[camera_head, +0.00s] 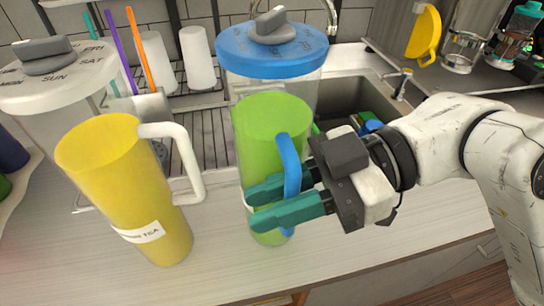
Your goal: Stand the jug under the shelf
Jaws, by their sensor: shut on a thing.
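A green jug (255,140) with a blue handle (292,165) stands upright or nearly so at the middle of the counter. My gripper (256,206) comes from the right, its teal fingers shut on the blue handle. The fingers hide part of the jug's lower side. I cannot tell whether the jug's base touches the counter. A yellow jug (125,195) with a white handle (198,165) and a label stands to the left, apart from my gripper. No shelf is clear enough to name with certainty.
A large container with a blue lid (272,55) is close behind the green jug. A white-lidded container (50,75) stands at the left. Behind are a wire rack (205,140) with white cups (197,55) and a sink (350,98). The counter (215,270) is bare in front.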

